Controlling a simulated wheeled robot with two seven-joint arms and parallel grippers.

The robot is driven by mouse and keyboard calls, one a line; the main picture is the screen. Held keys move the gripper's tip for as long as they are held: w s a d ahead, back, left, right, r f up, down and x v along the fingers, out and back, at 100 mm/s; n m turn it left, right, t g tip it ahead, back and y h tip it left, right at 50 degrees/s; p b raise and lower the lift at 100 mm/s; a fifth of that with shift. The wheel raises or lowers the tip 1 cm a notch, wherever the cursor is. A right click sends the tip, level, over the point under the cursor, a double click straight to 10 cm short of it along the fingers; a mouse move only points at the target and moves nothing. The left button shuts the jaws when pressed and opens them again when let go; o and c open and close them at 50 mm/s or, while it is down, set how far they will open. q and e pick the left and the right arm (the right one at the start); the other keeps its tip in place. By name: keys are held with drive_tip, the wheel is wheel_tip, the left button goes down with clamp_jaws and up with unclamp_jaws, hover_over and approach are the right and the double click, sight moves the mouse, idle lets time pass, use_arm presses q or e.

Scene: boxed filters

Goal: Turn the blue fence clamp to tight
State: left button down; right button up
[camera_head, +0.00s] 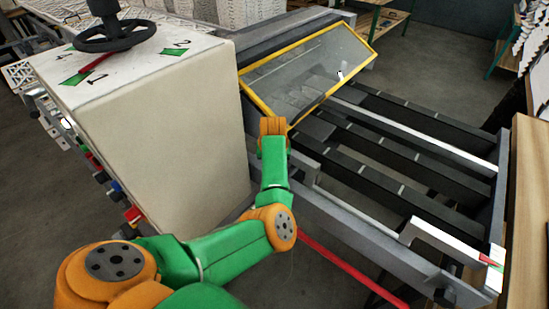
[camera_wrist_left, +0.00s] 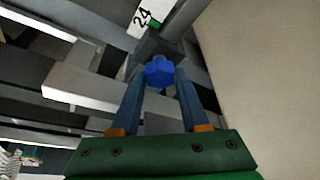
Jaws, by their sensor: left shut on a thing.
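The blue fence clamp (camera_wrist_left: 159,72) shows in the left wrist view as a small faceted blue knob in front of a dark grey block. My left gripper (camera_wrist_left: 161,79) has one finger on each side of the knob and is shut on it. A white label marked 24 (camera_wrist_left: 143,17), with a small green patch, lies just above the knob. In the head view my left arm reaches in from the lower left, and its gripper and the clamp are hidden behind the wrist. My right gripper is in neither view.
A large beige machine housing (camera_head: 165,125) with a black handwheel (camera_head: 115,37) stands close left of my forearm. A yellow-framed clear guard (camera_head: 310,70) is tilted up just beyond my wrist. Dark table slats (camera_head: 405,165) with open gaps extend right, inside a grey frame.

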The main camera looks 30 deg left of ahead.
use_arm(q)
drive_tip(key=m, duration=0.2)
drive_tip(key=m+h, duration=0.1)
drive_tip(key=m, duration=0.1)
drive_tip(key=m+t+h, duration=0.1)
drive_tip(key=m, duration=0.1)
drive_tip(key=shift+s+a, duration=0.1)
drive_tip(key=shift+a, duration=0.2)
drive_tip(key=m+h, duration=0.2)
drive_tip(key=m, duration=0.4)
drive_tip(key=shift+a, duration=0.1)
drive_tip(key=shift+r+g, duration=0.1)
drive_tip(key=shift+g, duration=0.2)
drive_tip(key=shift+c, duration=2)
unclamp_jaws()
drive_tip(key=shift+h, duration=0.3)
drive_tip(key=b+v, duration=0.1)
drive_tip(key=v, duration=0.6)
drive_tip(key=shift+b, duration=0.35)
